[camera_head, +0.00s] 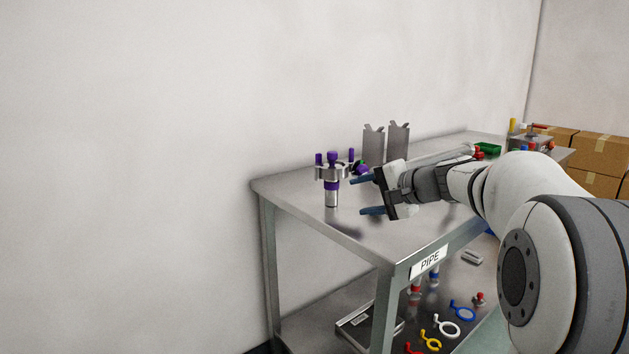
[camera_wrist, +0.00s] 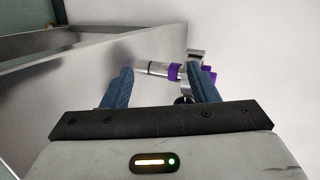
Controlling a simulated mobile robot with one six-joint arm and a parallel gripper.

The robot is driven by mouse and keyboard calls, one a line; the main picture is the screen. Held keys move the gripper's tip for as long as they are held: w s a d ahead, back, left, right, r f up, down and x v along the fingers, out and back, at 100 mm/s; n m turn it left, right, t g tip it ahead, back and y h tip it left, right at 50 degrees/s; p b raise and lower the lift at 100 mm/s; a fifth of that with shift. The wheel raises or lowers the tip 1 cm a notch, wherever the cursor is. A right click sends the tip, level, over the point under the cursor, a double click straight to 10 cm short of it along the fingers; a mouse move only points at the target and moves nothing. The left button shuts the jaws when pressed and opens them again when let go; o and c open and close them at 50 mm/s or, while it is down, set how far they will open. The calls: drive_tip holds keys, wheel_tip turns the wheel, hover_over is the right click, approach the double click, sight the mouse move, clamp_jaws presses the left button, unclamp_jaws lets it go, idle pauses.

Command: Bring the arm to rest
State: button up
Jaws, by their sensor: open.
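My gripper (camera_head: 367,196) is open, with its two blue fingers pointing left over the metal table (camera_head: 300,188). In the wrist view the gripper (camera_wrist: 163,88) shows nothing clamped between its fingers. A silver and purple fixture (camera_head: 331,178) stands upright on the table just left of the fingertips. It also shows beyond the fingers in the wrist view (camera_wrist: 158,69), partly hidden by the right finger. My arm reaches in from the right side of the head view.
Two grey metal brackets (camera_head: 374,146) stand behind the gripper. A green tray (camera_head: 488,148) and small coloured parts lie farther right. Cardboard boxes (camera_head: 590,150) are at the far right. The lower shelf holds coloured rings (camera_head: 447,327). A wall runs behind the table.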

drive_tip(key=s+a+r+n+g+h+p, duration=0.1)
drive_tip(key=s+a+n+g+h+p, duration=0.1)
drive_tip(key=s+p, duration=0.5)
drive_tip(key=s+a+r+n+g+h+p, duration=0.1)
drive_tip(key=s+n+g+h+p, duration=0.15)
drive_tip(key=s, duration=0.75)
drive_tip(key=s+d+n+g+h+p, duration=0.1)
drive_tip(key=s+d+n+h+p, duration=0.1)
drive_tip(key=s+p, duration=0.3)
drive_tip(key=s+d+n+g+h+p, duration=0.1)
drive_tip(key=s+p, duration=0.4)
drive_tip(key=s, duration=0.5)
drive_tip(key=shift+s+d+n+h, duration=0.4)
drive_tip(key=shift+d+n+h, duration=0.25)
drive_tip(key=shift+d+h, duration=0.15)
drive_tip(key=shift+c, duration=0.4)
